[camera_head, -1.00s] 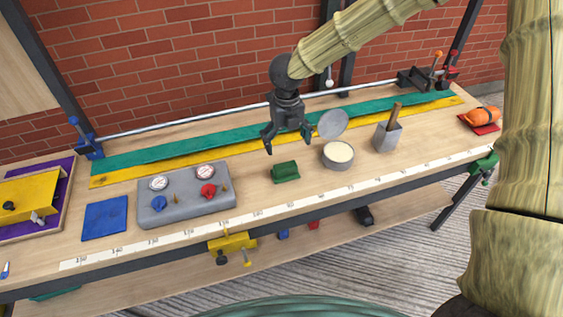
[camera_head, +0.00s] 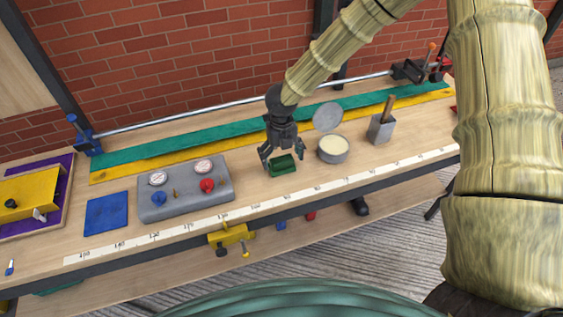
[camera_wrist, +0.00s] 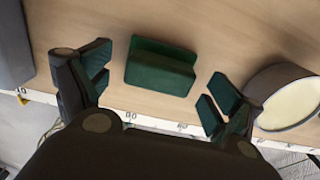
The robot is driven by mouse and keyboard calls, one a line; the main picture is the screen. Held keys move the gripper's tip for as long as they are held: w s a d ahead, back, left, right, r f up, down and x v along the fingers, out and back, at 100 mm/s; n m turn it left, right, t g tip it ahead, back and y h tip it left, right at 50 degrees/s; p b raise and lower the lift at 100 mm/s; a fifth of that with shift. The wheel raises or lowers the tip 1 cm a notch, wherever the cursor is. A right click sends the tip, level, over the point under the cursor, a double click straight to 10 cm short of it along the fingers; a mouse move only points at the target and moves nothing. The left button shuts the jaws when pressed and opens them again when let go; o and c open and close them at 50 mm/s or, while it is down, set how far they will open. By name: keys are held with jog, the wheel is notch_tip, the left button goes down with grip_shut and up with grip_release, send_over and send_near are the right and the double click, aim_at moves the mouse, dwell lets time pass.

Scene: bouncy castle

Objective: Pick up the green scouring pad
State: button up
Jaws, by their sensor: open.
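The green scouring pad (camera_head: 283,166) lies on the wooden workbench (camera_head: 330,182), between the grey gauge box and the round tin. It has a raised ridge along one side. In the wrist view the pad (camera_wrist: 160,68) lies between and a little beyond my open fingers, apart from both. My gripper (camera_head: 283,160) points down just above the pad, and its fingers also show in the wrist view (camera_wrist: 155,95). The gripper is empty. The exact height above the pad is hard to tell.
The grey box (camera_head: 185,190) with gauges and knobs stands left of the pad. The round tin (camera_head: 332,149) stands close on the right, with a tilted lid (camera_head: 328,116) behind it. A grey block holder (camera_head: 381,128) stands further right. Teal and yellow strips (camera_head: 215,142) run behind.

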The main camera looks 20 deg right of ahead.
jog(key=shift+f, duration=0.6)
jog(key=shift+c, duration=0.4)
jog(key=c, duration=1.1)
jog(key=shift+r, duration=0.1)
jog(key=shift+r, duration=0.45)
jog(key=shift+s+a+r+b, duration=0.1)
jog(key=shift+s+r+b, duration=0.15)
jog(key=shift+r+b, duration=0.3)
jog(key=shift+s+r+b, duration=0.2)
jog(key=shift+r+b, duration=0.1)
jog(key=shift+r, duration=0.35)
jog(key=s+a+b, duration=0.1)
jog(key=s, duration=0.4)
jog(key=s+a+r+b, duration=0.1)
jog(key=s, duration=0.3)
jog(key=s+a+b, duration=0.1)
jog(key=s+b, duration=0.1)
jog(key=s, duration=0.3)
jog(key=shift+s+a+r, duration=0.2)
jog(key=shift+s+r, duration=0.1)
jog(key=shift+s, duration=0.05)
